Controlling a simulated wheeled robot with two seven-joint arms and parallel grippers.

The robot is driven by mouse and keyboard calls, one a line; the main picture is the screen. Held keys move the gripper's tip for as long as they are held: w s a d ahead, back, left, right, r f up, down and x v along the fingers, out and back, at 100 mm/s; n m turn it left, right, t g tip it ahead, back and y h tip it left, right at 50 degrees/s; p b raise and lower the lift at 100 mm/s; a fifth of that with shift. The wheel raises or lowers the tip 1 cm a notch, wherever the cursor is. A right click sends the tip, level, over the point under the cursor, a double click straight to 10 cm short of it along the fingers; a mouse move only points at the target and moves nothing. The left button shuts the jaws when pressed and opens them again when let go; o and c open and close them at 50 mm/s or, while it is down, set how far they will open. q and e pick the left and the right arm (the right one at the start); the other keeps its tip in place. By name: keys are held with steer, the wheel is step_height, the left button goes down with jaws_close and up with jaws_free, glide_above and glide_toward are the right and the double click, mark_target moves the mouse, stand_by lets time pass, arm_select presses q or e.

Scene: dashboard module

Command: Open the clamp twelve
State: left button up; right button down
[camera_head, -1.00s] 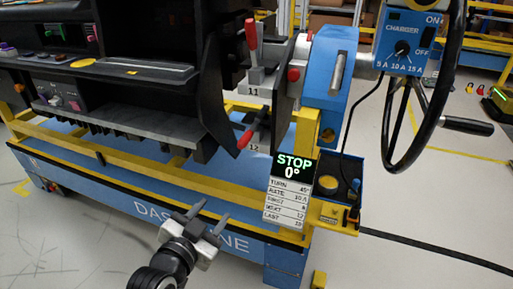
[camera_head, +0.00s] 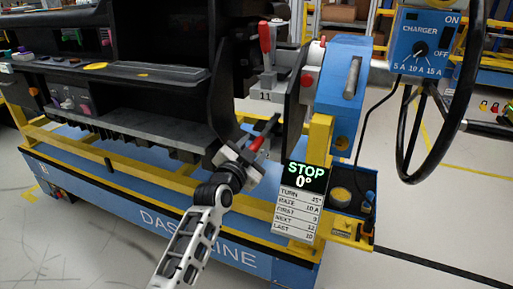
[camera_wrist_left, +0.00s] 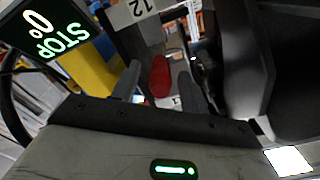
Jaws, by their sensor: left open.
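Clamp twelve has a red handle that shows in the head view (camera_head: 257,144), low on the right side of the black dashboard module. Its "12" label (camera_wrist_left: 136,9) shows at the top of the left wrist view. My left gripper (camera_head: 262,135) is open at the clamp, its fingers close around the handle. In the left wrist view the red handle (camera_wrist_left: 160,77) lies between the two fingertips of my left gripper (camera_wrist_left: 159,80). I cannot tell whether a finger touches it. My right gripper is not in view.
Clamp eleven's red handle (camera_head: 265,38) stands upright above. A display reading STOP 0° (camera_head: 304,177) hangs just right of my gripper. A blue charger box (camera_head: 424,40) and black handwheel (camera_head: 413,165) are farther right. A yellow rail (camera_head: 150,177) runs below the module.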

arm_select(q)
steer(key=shift+x, duration=0.95)
steer(key=shift+w, duration=0.2)
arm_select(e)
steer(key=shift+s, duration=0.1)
